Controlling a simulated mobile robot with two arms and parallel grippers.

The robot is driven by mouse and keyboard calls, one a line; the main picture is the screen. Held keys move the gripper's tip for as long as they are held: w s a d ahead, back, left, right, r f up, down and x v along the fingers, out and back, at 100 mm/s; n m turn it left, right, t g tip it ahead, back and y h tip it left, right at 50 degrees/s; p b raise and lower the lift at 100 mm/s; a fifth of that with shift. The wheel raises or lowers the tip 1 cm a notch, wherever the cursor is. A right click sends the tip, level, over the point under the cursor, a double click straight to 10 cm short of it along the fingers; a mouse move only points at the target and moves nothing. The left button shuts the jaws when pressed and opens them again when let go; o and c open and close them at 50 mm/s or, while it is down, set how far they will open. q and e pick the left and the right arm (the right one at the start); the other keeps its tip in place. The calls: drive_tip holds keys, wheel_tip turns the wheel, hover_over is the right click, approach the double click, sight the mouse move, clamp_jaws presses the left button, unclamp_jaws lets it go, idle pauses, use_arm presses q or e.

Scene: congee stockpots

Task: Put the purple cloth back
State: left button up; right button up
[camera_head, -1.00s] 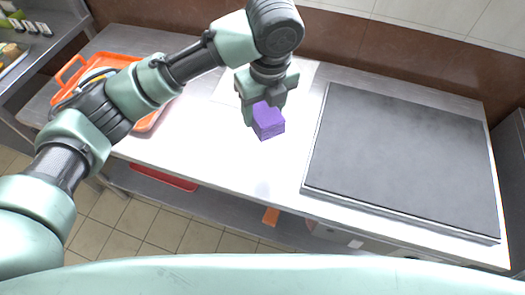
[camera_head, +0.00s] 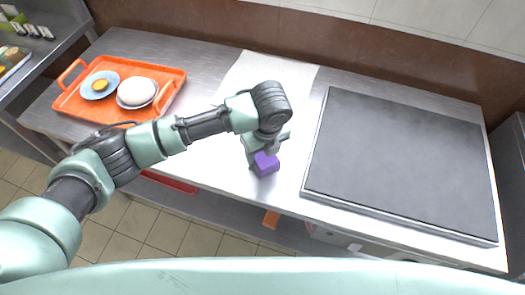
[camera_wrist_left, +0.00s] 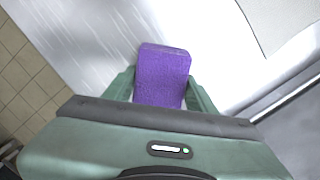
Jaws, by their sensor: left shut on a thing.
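The purple cloth (camera_head: 265,163) is a small folded block at the front part of the steel table (camera_head: 226,160), left of the dark griddle plate. My left gripper (camera_head: 262,155) is over it and shut on it. In the left wrist view the cloth (camera_wrist_left: 162,76) sits between the two fingers of my left gripper (camera_wrist_left: 160,92). I cannot tell whether the cloth touches the tabletop. My right gripper is not in view.
A large dark flat plate (camera_head: 400,160) covers the right of the table. An orange tray (camera_head: 170,95) with a plate (camera_head: 99,85) and a white bowl (camera_head: 137,92) is at the left. A pale sheet (camera_head: 262,80) lies at the back. Free steel lies around the cloth.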

use_arm(q)
drive_tip(key=shift+f, duration=0.1)
drive_tip(key=o, duration=1.3)
drive_tip(key=r, duration=0.4)
drive_tip(key=s+r, duration=0.1)
drive_tip(key=r, duration=0.3)
drive_tip(key=d+r+b, duration=0.1)
drive_tip(key=r, duration=0.3)
drive_tip(key=shift+s+r, duration=0.1)
drive_tip(key=shift+s, duration=0.2)
